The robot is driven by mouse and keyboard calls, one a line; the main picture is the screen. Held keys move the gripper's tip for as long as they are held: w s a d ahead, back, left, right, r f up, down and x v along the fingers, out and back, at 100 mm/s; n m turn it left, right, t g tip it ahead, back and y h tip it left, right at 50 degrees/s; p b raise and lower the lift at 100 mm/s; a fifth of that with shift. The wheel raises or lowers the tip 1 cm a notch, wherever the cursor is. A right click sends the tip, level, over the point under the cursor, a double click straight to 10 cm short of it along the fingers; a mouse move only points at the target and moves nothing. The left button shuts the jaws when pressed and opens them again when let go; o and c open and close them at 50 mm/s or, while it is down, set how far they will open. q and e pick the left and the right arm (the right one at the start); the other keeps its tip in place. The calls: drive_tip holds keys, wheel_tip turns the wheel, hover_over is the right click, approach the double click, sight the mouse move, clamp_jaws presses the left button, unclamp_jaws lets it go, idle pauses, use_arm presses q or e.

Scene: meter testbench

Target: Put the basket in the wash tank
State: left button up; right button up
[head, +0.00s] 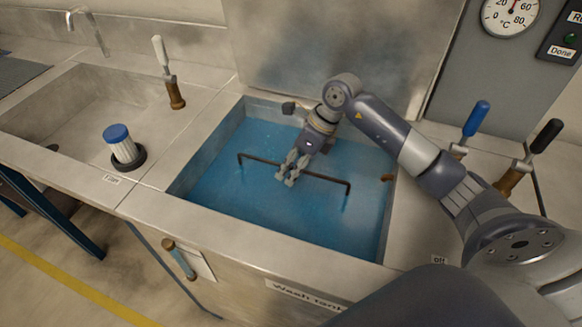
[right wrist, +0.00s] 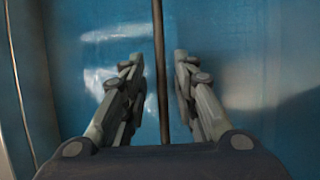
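The wash tank (head: 225,190) is a sunken metal basin with blue liquid, in the middle of the head view. A dark bar handle (head: 325,177) spans the tank, its ends bending down into the blue; the basket body below it cannot be made out. My right gripper (head: 288,172) is over the tank at the middle of the bar. In the right wrist view its two fingers are apart, and the bar (right wrist: 160,75) runs between them with a gap on each side. My left gripper is not in view.
At left is another basin (head: 90,105) with a blue-capped white filter (head: 122,145) on its front ledge. Levers with white (head: 161,52), blue (head: 476,118) and black (head: 547,135) handles stand around the tank. A raised metal panel (head: 320,50) is behind it.

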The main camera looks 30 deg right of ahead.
drive_tip(key=p+v, duration=0.6)
drive_tip(key=v, duration=0.6)
idle(0.4)
